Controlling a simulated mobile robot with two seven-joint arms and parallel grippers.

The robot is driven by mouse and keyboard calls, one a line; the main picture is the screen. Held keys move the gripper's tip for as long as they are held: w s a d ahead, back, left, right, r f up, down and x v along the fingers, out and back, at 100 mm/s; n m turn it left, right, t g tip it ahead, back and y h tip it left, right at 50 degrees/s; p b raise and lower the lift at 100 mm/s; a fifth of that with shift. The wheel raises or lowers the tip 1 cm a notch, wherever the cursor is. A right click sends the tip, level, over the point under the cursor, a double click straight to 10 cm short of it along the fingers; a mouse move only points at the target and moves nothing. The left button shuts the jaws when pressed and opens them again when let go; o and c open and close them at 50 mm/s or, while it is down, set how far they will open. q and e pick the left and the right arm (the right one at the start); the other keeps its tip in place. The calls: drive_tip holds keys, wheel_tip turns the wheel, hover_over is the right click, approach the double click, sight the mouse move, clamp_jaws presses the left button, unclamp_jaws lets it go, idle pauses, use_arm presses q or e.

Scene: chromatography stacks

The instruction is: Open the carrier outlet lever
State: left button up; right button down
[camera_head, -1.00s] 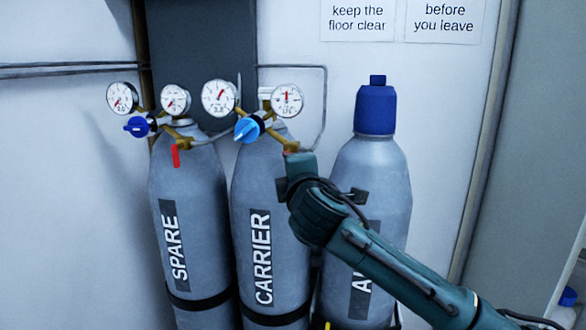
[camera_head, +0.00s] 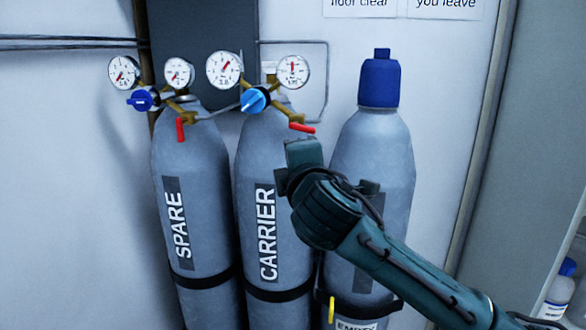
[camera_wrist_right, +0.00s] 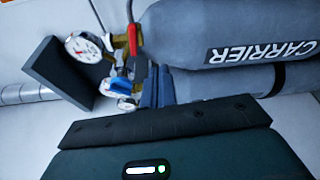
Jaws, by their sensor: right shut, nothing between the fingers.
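The carrier outlet lever (camera_head: 301,127) is red and sits at the end of the brass outlet on the CARRIER cylinder (camera_head: 268,160). It lies nearly level, pointing right, roughly along the outlet's line. It also shows in the right wrist view as a red lever (camera_wrist_right: 132,40) just beyond the fingers. My right gripper (camera_head: 303,150) is just below the lever in the head view, with a small gap between them. Its blue fingers (camera_wrist_right: 157,80) are shut and empty. My left gripper is not in view.
The SPARE cylinder (camera_head: 190,190) stands left, its red lever (camera_head: 180,130) hanging down. A blue-capped cylinder (camera_head: 375,150) stands right, partly behind my arm. Gauges (camera_head: 224,69) and blue knobs (camera_head: 255,100) crowd above and left of the lever. A thin pipe (camera_head: 326,80) runs behind.

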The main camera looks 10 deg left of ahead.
drive_tip(key=shift+s+r, duration=0.25)
drive_tip(key=shift+s, duration=0.5)
drive_tip(key=shift+s+r, duration=0.2)
drive_tip(key=shift+s, duration=0.5)
